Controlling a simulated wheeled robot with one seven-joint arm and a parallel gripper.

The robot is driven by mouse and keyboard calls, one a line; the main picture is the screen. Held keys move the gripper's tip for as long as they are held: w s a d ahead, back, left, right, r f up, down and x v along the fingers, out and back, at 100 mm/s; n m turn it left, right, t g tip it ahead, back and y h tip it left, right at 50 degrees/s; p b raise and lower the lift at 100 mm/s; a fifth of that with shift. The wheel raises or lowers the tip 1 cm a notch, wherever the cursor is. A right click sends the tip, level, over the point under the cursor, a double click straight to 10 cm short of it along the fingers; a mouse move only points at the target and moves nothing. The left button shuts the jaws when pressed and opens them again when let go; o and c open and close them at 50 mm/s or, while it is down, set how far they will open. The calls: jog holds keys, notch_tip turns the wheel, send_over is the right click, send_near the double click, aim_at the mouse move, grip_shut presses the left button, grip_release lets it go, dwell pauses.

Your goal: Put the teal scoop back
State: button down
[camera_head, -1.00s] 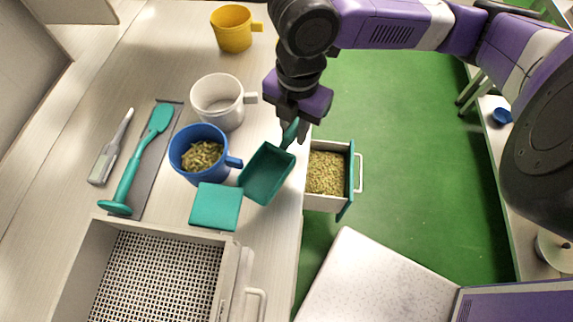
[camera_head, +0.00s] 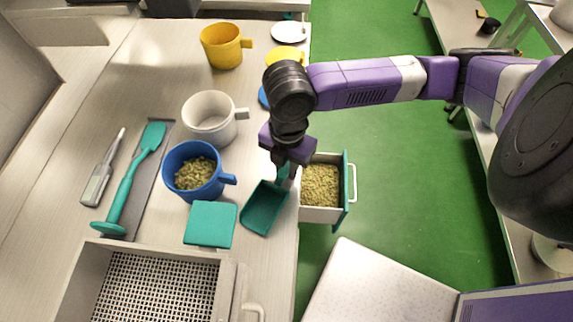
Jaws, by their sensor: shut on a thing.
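The teal scoop (camera_head: 264,208) is near the counter's right edge, its empty pan facing up and its handle toward my gripper. My gripper (camera_head: 286,170) is shut on the scoop's handle; the fingertips are partly hidden. I cannot tell whether the pan touches the counter. An open drawer (camera_head: 322,213) filled with greenish-brown grains (camera_head: 321,185) juts out just right of the scoop. A blue mug (camera_head: 187,157) with similar contents stands to the left of the scoop. A flat teal square (camera_head: 210,224) lies left of the pan.
A white mug (camera_head: 208,117) and a yellow mug (camera_head: 222,46) stand farther back. A teal tamper-like tool (camera_head: 126,187) lies on a grey strip beside a thermometer-like device (camera_head: 103,178). A perforated basket (camera_head: 155,290) is at the front. Green floor (camera_head: 410,200) is open to the right.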

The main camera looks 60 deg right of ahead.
jog(key=shift+f, duration=0.1)
jog(key=shift+f, duration=0.1)
jog(key=c, duration=1.2)
grip_release()
jog(key=shift+c, duration=0.2)
notch_tip(320, 180, up, 12)
jog(key=shift+r, duration=0.25)
